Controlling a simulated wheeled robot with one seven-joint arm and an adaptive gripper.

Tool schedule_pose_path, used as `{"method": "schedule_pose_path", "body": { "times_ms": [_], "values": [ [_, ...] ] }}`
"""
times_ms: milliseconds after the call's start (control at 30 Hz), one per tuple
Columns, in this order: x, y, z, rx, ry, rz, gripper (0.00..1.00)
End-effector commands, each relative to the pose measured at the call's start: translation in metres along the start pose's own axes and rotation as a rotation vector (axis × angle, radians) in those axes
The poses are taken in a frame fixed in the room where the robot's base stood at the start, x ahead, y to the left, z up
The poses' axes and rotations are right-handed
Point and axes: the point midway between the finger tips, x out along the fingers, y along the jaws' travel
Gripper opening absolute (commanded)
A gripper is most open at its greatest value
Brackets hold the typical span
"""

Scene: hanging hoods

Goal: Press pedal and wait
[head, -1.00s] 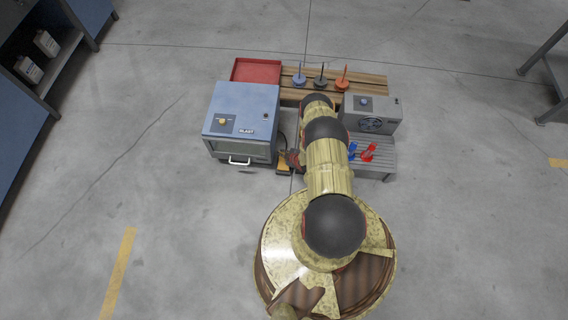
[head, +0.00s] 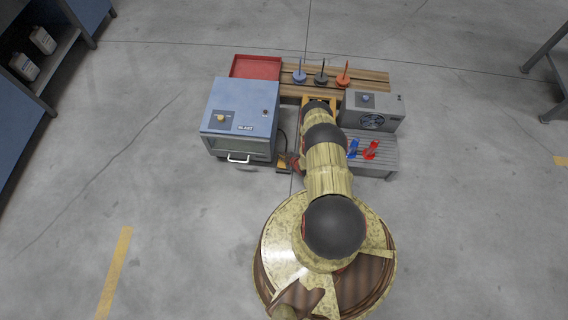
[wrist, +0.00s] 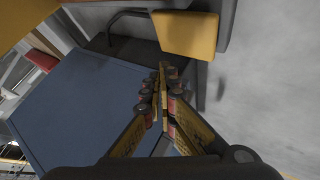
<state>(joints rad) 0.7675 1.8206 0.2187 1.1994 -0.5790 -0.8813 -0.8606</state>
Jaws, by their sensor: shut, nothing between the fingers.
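The pedal has a yellow plate (wrist: 187,34) on a dark base; in the wrist view it is at the top, just beyond my fingertips. In the head view the pedal (head: 283,166) is on the floor at the right front corner of the blue blast cabinet (head: 238,104), partly covered by my gripper. My gripper (wrist: 166,72) is shut and empty, its fingertips pointing toward the pedal. Whether they touch it cannot be told. In the head view my gripper (head: 291,160) is small and partly hidden beside the arm.
A dark hose (wrist: 125,17) runs beside the pedal. A grey fan unit (head: 373,112) and a grey bench (head: 380,160) with blue and red items stand to the right. A red tray (head: 256,67) and a wooden pallet (head: 360,80) are behind. Open floor lies in front.

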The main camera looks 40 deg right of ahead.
Motion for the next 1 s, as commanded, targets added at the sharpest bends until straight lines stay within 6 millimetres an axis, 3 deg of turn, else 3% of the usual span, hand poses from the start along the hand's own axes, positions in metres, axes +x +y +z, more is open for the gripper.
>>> {"method": "schedule_pose_path", "body": {
  "times_ms": [333,1000],
  "values": [
    [0.020,-0.015,0.015,0.000,0.000,-0.001,0.00],
    [0.021,-0.017,0.016,0.001,0.000,-0.001,0.00]
  ]
}}
